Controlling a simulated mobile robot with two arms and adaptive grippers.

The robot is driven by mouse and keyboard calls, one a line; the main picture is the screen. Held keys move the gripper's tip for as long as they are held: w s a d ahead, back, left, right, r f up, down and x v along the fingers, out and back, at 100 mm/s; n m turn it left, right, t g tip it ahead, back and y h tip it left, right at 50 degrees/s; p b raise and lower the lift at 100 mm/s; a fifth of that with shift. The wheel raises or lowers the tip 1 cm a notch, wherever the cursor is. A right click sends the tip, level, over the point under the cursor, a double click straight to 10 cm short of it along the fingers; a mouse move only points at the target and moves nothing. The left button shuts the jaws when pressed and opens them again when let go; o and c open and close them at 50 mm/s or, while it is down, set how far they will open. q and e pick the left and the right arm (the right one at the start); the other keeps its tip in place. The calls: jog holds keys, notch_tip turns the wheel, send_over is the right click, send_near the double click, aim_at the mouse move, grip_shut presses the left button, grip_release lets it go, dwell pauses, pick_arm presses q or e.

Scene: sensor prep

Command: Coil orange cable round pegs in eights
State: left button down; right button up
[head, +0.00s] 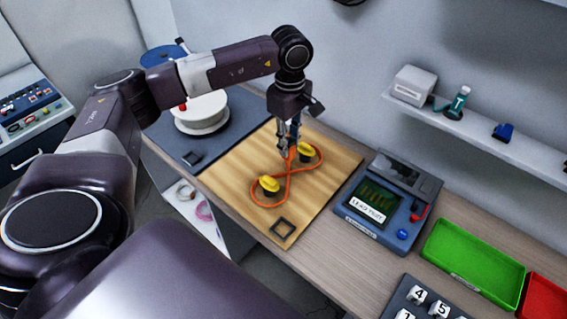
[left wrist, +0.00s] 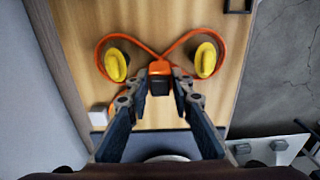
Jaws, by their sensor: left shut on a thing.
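The orange cable (head: 287,180) lies in a figure eight around two yellow-capped pegs, the nearer peg (head: 269,185) and the farther peg (head: 305,149), on a wooden board (head: 228,181). The left wrist view shows both loops, with the cable (left wrist: 143,45) crossing between the left peg (left wrist: 116,65) and right peg (left wrist: 206,60). My left gripper (head: 288,150) is low over the board between the pegs. It is shut on an orange and black piece of the cable (left wrist: 160,69). Part of the far loop is hidden by the gripper. My right gripper is out of view.
A white spool (head: 201,113) stands on a dark mat behind the board. A blue-grey tester (head: 388,203) stands right of the board, then a green tray (head: 473,262) and a red tray (head: 543,300). A wall shelf (head: 480,135) holds small items. A square black outline (head: 283,228) marks the board's near corner.

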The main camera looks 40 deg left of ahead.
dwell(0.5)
pick_arm(q)
jog(key=shift+r+p, duration=1.45)
jog(key=shift+r, duration=1.1)
jog(key=shift+f, duration=0.1)
